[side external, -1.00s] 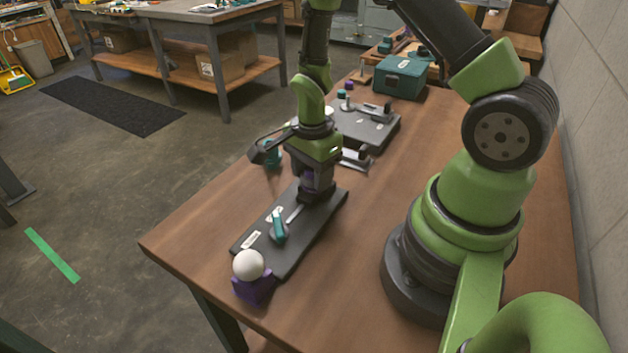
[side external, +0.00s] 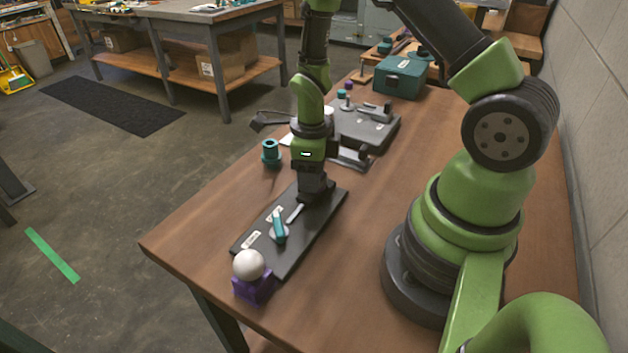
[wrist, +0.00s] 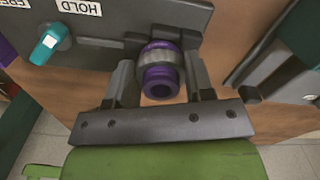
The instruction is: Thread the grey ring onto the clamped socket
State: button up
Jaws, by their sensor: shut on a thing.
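The purple socket (wrist: 161,85) stands in the clamp of the dark fixture plate (side external: 266,262), its open end toward the wrist camera. The grey ring (wrist: 158,56) shows as a ribbed band around the socket, with purple on both sides of it. My gripper (wrist: 160,75) is shut on the grey ring, one finger on each side. In the side view my gripper (side external: 312,190) is low over the far end of the plate and hides the ring and socket. The teal clamp lever (side external: 279,228) is on the same plate, beside a HOLD label.
A white bulb (side external: 248,264) sits on a purple stand (side external: 254,289) at the plate's near end. A teal cylindrical part (side external: 271,153) stands left of my gripper. A second fixture (side external: 362,127) and a teal box (side external: 399,77) are behind. The table's left side is mostly clear.

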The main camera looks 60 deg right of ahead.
jog(key=shift+s+m, duration=0.1)
jog(key=shift+m, duration=0.5)
jog(key=shift+f+m, duration=0.1)
jog(key=shift+m, duration=1.4)
jog(key=m, duration=0.2)
jog(key=shift+d+m, duration=0.15)
jog(key=shift+m, duration=0.25)
jog(key=o, duration=1.1)
jog(key=shift+c, duration=0.2)
